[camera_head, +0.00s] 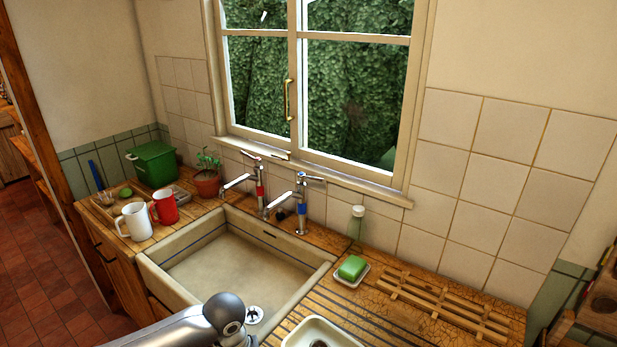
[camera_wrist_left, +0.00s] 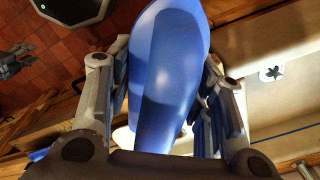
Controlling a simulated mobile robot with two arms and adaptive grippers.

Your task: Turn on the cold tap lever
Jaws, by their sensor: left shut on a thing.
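The cold tap (camera_head: 301,208), with a blue band, stands at the back right of the sink in the head view. Its chrome lever (camera_head: 313,180) sits on top. The hot tap (camera_head: 259,180), with a red band, stands to its left. My left gripper (camera_wrist_left: 163,80) is shut on a glossy blue object (camera_wrist_left: 168,65) in the left wrist view; I cannot tell what it is. The gripper does not show in the head view, where my arm crosses the bottom. A grey jointed shape (camera_wrist_left: 14,62), seemingly my right gripper, is at the wrist view's left edge.
The sink (camera_head: 225,265) is empty. A white mug (camera_head: 134,222), a red mug (camera_head: 165,206) and a potted plant (camera_head: 206,182) stand to its left. Green soap (camera_head: 352,267), a clear bottle (camera_head: 356,226) and a wooden rack (camera_head: 440,305) are to the right.

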